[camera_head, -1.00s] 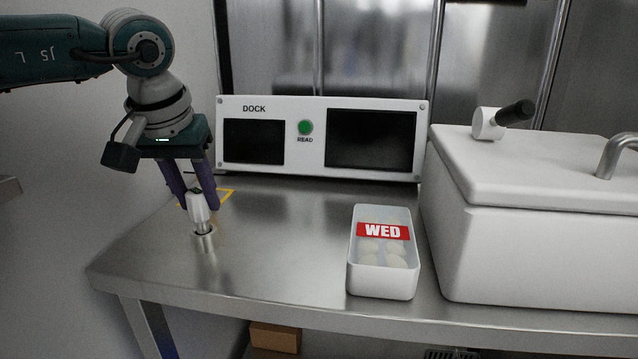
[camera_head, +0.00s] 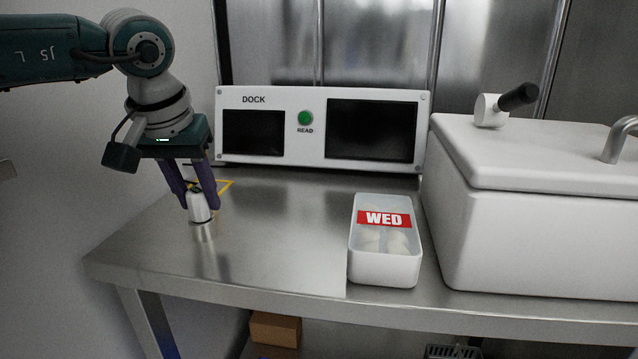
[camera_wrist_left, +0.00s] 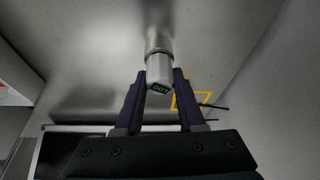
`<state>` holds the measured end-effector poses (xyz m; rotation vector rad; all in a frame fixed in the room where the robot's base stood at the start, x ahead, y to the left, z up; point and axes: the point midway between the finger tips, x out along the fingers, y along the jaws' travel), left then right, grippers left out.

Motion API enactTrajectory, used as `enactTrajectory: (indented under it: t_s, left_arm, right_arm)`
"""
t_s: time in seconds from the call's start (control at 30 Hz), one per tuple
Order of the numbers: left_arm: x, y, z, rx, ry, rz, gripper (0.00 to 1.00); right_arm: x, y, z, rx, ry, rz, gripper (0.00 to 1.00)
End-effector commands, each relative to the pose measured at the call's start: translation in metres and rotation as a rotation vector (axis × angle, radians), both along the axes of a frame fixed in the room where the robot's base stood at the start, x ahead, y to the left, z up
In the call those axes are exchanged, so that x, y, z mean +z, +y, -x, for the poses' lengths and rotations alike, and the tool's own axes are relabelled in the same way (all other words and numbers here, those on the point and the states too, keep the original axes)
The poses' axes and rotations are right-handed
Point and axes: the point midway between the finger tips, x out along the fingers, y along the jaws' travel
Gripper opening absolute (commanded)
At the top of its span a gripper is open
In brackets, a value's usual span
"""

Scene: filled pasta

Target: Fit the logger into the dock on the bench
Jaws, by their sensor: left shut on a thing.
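The logger (camera_head: 199,207) is a small white cylinder with a small green-lit display on its top, which faces the left wrist camera (camera_wrist_left: 159,74). My left gripper (camera_head: 199,200) points down and is shut on it, one purple finger on each side. My right gripper is not in view.
A white panel marked DOCK (camera_head: 320,92), with two dark screens and a green READ button (camera_head: 305,118), stands behind. A yellow outline (camera_head: 227,186) is on the bench (camera_head: 275,240). A tub labelled WED (camera_head: 384,270) and a large white lidded box (camera_head: 540,240) stand right.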

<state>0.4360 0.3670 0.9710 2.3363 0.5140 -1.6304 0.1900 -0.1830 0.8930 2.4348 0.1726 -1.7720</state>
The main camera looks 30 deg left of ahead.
Motion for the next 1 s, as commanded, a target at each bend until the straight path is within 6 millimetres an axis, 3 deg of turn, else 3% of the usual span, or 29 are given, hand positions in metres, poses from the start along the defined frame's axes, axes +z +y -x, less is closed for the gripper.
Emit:
enactTrajectory:
  t_s: [0.7,0.73,1.0]
  left_arm:
    - [-0.0043,0.0003,0.0010,-0.001,0.004,-0.002,0.00]
    - [-0.0044,0.0003,0.0011,-0.001,0.004,-0.002,0.42]
    - [-0.0031,0.0001,0.0006,0.000,0.003,-0.001,0.72]
  right_arm:
    - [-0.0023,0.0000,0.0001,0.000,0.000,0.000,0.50]
    - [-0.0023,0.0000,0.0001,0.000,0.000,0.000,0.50]
    - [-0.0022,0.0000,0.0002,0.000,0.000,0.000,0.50]
